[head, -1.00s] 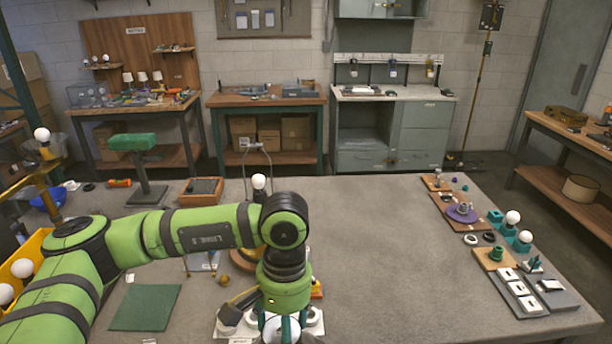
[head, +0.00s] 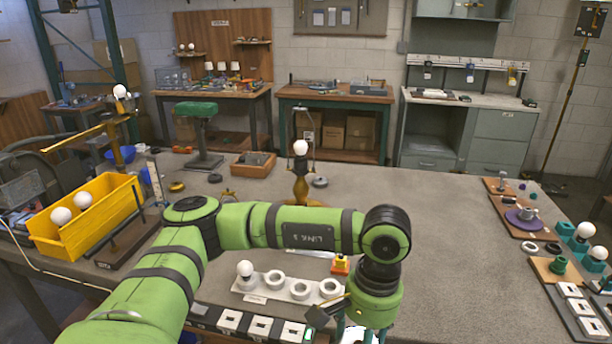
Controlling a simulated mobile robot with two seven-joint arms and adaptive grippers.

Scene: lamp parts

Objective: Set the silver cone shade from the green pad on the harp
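My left gripper (head: 357,337) points down at the bottom edge of the head view, its teal fingers cut off by the frame. A pale, shiny piece between them looks like the silver cone shade (head: 352,334); only a small part shows, and its tilt cannot be told. The brass lamp (head: 300,188) stands upright beyond my arm, with a white bulb (head: 300,147) and the thin wire harp (head: 314,142) around it. No shade is on the harp. The gripper is nearer to me than the lamp and to its right. The green pad cannot be made out. My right gripper is not in view.
A white socket strip (head: 275,286) with one bulb lies left of my gripper, near an orange-yellow block (head: 340,265). A yellow bin (head: 95,222) with bulbs stands at left. Small parts and boards (head: 515,215) line the right edge. The table's right middle (head: 450,230) is clear.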

